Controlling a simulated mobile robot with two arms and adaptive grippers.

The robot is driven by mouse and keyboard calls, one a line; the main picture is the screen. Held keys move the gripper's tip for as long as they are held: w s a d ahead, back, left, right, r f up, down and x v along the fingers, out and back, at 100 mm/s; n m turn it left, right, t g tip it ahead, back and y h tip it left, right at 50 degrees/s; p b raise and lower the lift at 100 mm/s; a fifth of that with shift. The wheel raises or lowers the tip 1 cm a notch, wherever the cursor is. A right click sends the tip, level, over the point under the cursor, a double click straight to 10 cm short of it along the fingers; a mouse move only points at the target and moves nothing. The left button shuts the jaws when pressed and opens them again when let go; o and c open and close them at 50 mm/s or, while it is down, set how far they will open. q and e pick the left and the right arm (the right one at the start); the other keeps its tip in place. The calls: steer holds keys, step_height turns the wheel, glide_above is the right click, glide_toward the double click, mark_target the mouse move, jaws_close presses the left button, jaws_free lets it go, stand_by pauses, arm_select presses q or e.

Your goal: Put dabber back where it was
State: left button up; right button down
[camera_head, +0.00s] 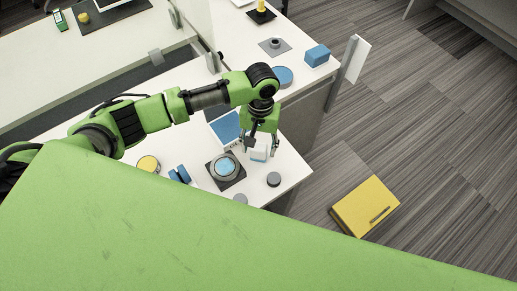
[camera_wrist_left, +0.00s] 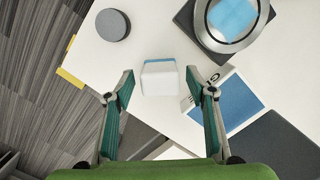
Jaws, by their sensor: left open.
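A small white block with a blue edge (camera_head: 259,155), which may be the dabber, is on the white desk (camera_head: 293,160) below my left gripper (camera_head: 259,146). In the left wrist view this block (camera_wrist_left: 159,78) lies just ahead of and between the fingertips of my left gripper (camera_wrist_left: 160,86). The fingers are spread, with a gap on each side of the block. The fingers hide part of the block in the head view. My right gripper is not in view.
A blue-centred round dish on a black square (camera_head: 225,168) and a grey puck (camera_head: 273,179) stand near the block. A white and blue printed box (camera_head: 226,126) lies behind. A yellow box (camera_head: 365,206) is on the floor.

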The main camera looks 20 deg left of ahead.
mark_target(260, 143)
arm_select(q)
step_height(260, 143, up, 10)
steer(key=w, duration=0.1)
steer(key=shift+r, duration=0.15)
steer(key=shift+w, duration=0.1)
stand_by(0.4)
